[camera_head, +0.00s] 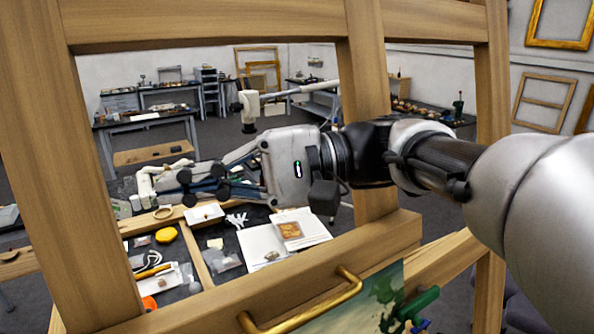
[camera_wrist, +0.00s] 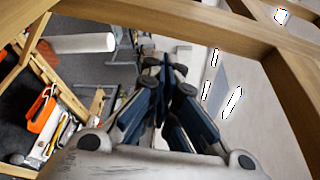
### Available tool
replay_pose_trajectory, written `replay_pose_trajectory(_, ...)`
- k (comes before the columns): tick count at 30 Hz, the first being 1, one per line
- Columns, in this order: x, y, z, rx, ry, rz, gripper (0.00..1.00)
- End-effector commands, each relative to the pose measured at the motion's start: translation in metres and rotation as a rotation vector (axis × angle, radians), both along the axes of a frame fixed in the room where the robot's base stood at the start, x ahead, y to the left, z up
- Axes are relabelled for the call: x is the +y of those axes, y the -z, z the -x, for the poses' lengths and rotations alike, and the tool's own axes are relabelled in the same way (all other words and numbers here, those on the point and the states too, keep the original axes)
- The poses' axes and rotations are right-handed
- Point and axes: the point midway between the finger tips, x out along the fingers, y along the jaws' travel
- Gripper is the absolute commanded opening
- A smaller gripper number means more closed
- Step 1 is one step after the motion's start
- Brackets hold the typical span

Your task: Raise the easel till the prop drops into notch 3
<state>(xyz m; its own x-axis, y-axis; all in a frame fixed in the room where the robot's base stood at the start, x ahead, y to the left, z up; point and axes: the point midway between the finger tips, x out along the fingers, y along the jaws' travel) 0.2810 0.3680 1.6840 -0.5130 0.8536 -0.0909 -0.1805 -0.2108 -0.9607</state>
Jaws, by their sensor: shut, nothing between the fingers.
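The wooden easel frame (camera_head: 60,170) fills the near part of the head view. It has upright posts, a top rail and a slanting lower bar (camera_head: 250,280) with a brass handle (camera_head: 312,308). Wooden beams also cross the wrist view (camera_wrist: 290,95), but I cannot tell which parts they are. My gripper (camera_head: 185,183) reaches left behind the easel's front posts, above the worktable, apart from the brass handle. In the wrist view, its fingers (camera_wrist: 162,78) are together with nothing between them. I cannot make out the prop or any numbered notch.
A painted panel (camera_head: 345,315) shows below the lower bar, beside a green-handled thing (camera_head: 416,303). The worktable carries a white sheet with a gilt piece (camera_head: 289,230), a yellow round item (camera_head: 166,235) and small tools. An orange item (camera_wrist: 40,108) lies left in the wrist view. Benches stand behind.

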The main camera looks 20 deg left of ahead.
Motion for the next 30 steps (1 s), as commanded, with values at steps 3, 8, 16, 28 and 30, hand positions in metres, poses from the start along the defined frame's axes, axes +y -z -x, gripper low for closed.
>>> replay_pose_trajectory(3, 0.019, 0.001, 0.013, 0.001, -0.004, -0.001, 0.0)
replay_pose_trajectory(8, 0.037, 0.003, 0.023, 0.0, -0.001, 0.001, 0.0)
replay_pose_trajectory(16, 0.046, 0.005, 0.028, -0.001, 0.002, 0.001, 0.0)
replay_pose_trajectory(28, 0.039, 0.001, 0.033, -0.015, 0.002, -0.015, 0.0)
replay_pose_trajectory(30, 0.035, -0.002, 0.037, -0.023, 0.001, -0.026, 0.0)
